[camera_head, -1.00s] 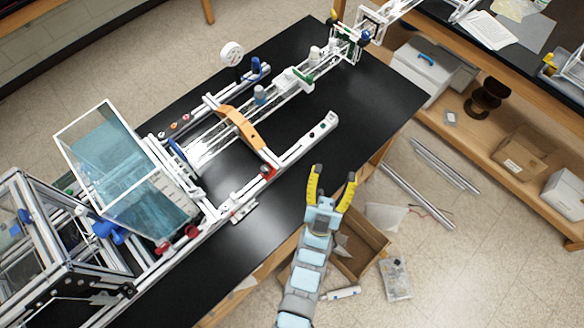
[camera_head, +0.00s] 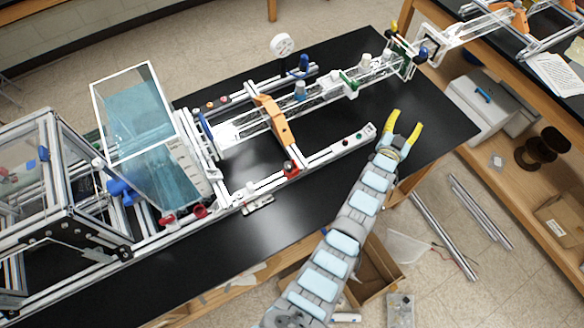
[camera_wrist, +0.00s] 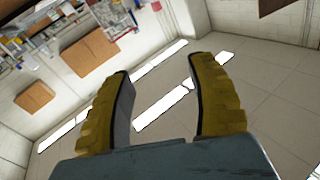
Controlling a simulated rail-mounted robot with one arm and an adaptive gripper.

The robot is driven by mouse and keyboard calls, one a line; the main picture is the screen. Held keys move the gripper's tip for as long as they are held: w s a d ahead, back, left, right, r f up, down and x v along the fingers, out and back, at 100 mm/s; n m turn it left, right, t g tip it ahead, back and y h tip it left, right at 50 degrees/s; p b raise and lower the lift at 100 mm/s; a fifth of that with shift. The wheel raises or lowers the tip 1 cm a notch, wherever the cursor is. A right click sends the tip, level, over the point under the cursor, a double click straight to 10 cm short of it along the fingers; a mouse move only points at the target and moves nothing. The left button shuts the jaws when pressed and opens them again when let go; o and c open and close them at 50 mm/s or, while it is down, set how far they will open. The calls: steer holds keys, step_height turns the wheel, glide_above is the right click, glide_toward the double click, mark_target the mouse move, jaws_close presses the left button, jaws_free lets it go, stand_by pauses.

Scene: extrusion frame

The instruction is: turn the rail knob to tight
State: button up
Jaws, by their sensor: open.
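My gripper (camera_head: 405,121) is open and empty, with two yellow fingers. In the head view it shows over the table's right side, just right of the end of a white rail (camera_head: 340,146) with small coloured buttons. A small red knob-like part (camera_head: 290,169) sits on the rail assembly, well left of my gripper. Red round knobs (camera_head: 200,211) sit at the lower left near the tank, and a blue one (camera_head: 304,64) stands at the back. I cannot tell which is the rail knob, or its setting. The wrist view shows the open fingers (camera_wrist: 160,66) with no knob between them.
A tilted clear tank of blue liquid (camera_head: 148,130) and an extrusion frame (camera_head: 60,190) fill the left. An orange bridge (camera_head: 272,118) spans the rails. The black tabletop (camera_head: 330,195) is bare in front of them. A wooden shelf with boxes stands at right.

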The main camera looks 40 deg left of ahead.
steer(key=w+a+f+g+b, duration=0.1)
steer(key=a+f+g, duration=0.2)
steer(key=w+a+f+g+b, duration=0.2)
steer(key=a+f+g, duration=0.1)
steer(key=a, duration=0.1)
steer(key=w+a+f+g+b, duration=0.1)
steer(key=w+a+f+g, duration=0.1)
steer(key=a+f, duration=0.1)
steer(key=shift+a+f+g, duration=0.1)
steer(key=shift+a+g, duration=0.3)
steer(key=shift+a, duration=0.3)
steer(key=s+a+g+h+b, duration=0.1)
steer(key=s+a+g+b, duration=0.1)
steer(key=s+a+g, duration=0.15)
step_height(320, 180, up, 9)
steer(key=g+h+b, duration=0.3)
steer(key=g+b, duration=0.3)
steer(key=g, duration=0.5)
glide_above(289, 165)
steer(key=w, duration=0.5)
steer(key=x, duration=0.4)
steer(key=p+x, duration=0.1)
steer(key=x, duration=0.9)
steer(key=shift+w+a+f+p, duration=0.1)
steer(key=shift+w+a+p, duration=0.05)
steer(key=shift+a+p, duration=0.2)
steer(key=shift+c, duration=0.2)
jaws_close()
